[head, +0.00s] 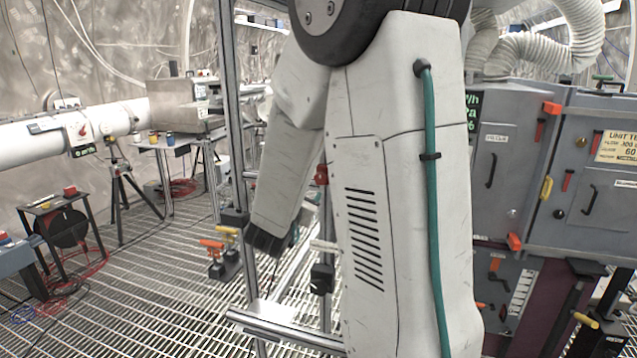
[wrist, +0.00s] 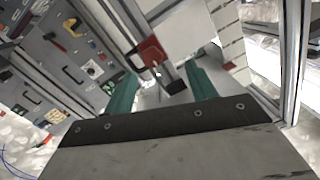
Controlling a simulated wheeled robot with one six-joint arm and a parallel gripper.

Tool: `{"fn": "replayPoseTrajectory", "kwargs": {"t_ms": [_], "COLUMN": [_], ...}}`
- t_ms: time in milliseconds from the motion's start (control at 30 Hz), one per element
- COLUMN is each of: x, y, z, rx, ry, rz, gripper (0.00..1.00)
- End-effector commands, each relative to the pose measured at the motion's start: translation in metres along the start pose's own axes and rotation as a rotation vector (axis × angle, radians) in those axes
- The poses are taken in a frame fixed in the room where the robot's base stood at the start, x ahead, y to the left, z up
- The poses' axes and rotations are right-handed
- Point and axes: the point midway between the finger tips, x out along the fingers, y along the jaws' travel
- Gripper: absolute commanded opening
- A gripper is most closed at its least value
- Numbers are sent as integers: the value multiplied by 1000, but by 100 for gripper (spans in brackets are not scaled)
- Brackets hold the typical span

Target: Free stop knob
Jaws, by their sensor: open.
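In the wrist view a red knob-like part (wrist: 151,51) sits on a dark mount on a metal post, ahead of my gripper (wrist: 160,88). My gripper's two teal fingers are spread apart, with nothing held between them. The red part shows beyond the fingertips, near the middle of the gap; I cannot tell the exact distance. In the head view a small red part (head: 321,174) shows on the metal frame, partly hidden by my arm. I cannot tell whether it is the same part. The fingers are mostly hidden there.
Metal frame posts (head: 232,120) and a low rail (head: 285,330) stand close to my arm. Orange and yellow handles (head: 218,243) are left of it. Grey panels (head: 585,190) with levers stand right.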

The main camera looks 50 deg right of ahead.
Motion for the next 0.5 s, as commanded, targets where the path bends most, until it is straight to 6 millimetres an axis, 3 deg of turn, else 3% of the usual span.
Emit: {"fn": "replayPoseTrajectory", "kwargs": {"t_ms": [233, 500], "x": [18, 62], "y": [14, 16], "z": [-6, -10], "rx": [-11, -11], "ry": [68, 67], "rz": [52, 51], "gripper": [56, 56]}}
